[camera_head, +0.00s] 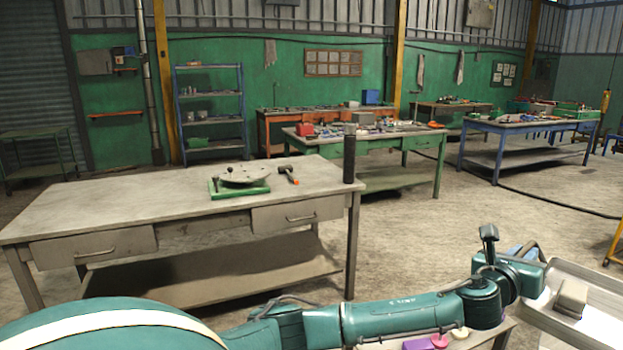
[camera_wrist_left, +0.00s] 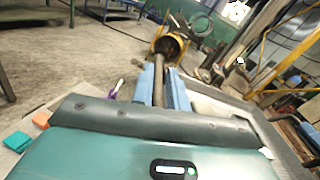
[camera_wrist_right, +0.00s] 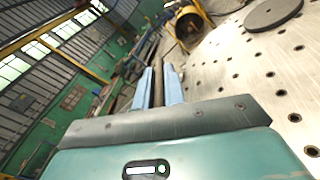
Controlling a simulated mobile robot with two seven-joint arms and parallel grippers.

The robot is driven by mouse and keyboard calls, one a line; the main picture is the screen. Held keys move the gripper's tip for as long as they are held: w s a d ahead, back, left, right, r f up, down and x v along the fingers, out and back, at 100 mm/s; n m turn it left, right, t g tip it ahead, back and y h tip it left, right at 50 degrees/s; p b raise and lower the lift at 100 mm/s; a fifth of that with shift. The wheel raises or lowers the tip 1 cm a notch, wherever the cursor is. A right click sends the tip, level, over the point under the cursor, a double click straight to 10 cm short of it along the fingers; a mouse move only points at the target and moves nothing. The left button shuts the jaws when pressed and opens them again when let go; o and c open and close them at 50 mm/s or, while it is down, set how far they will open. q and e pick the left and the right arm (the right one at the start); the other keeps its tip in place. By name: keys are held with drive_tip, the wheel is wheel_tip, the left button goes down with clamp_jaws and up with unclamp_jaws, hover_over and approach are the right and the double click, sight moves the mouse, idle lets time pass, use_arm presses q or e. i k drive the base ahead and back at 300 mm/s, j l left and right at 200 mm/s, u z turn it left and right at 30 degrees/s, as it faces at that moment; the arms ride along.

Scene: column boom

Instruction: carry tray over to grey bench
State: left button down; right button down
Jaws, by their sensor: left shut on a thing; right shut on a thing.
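The tray (camera_head: 597,335) is a light metal tray with raised rims at the lower right of the head view, cut off by the picture edge. A small grey block (camera_head: 571,298) lies in it. My left gripper (camera_head: 530,262) is at the tray's left side; in the left wrist view its blue fingers (camera_wrist_left: 161,88) are shut on a bar-like edge of the tray. My right gripper (camera_wrist_right: 159,88) shows only in the right wrist view, shut on a similar bar. The grey bench (camera_head: 110,205) stands at the left of the head view, apart from the tray.
A green-based fixture with a round plate (camera_head: 243,177) and a hammer (camera_head: 288,174) lie on the bench; its left top is clear. A perforated metal surface (camera_wrist_right: 265,85) shows beside my right gripper. Open floor (camera_head: 430,235) lies right of the bench.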

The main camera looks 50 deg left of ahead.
sight(100, 208)
drive_tip(key=j+u, duration=0.65)
drive_tip(key=j, duration=0.3)
drive_tip(key=i+j+u, duration=0.1)
drive_tip(key=j+u, duration=0.55)
drive_tip(key=j, duration=0.15)
drive_tip(key=i+j+u, duration=0.15)
drive_tip(key=j+u, duration=0.15)
drive_tip(key=i+j+u, duration=0.3)
drive_tip(key=j, duration=0.2)
drive_tip(key=j+u, duration=0.3)
drive_tip(key=i+j+u, duration=0.25)
drive_tip(key=i+j, duration=0.05)
drive_tip(key=j, duration=0.1)
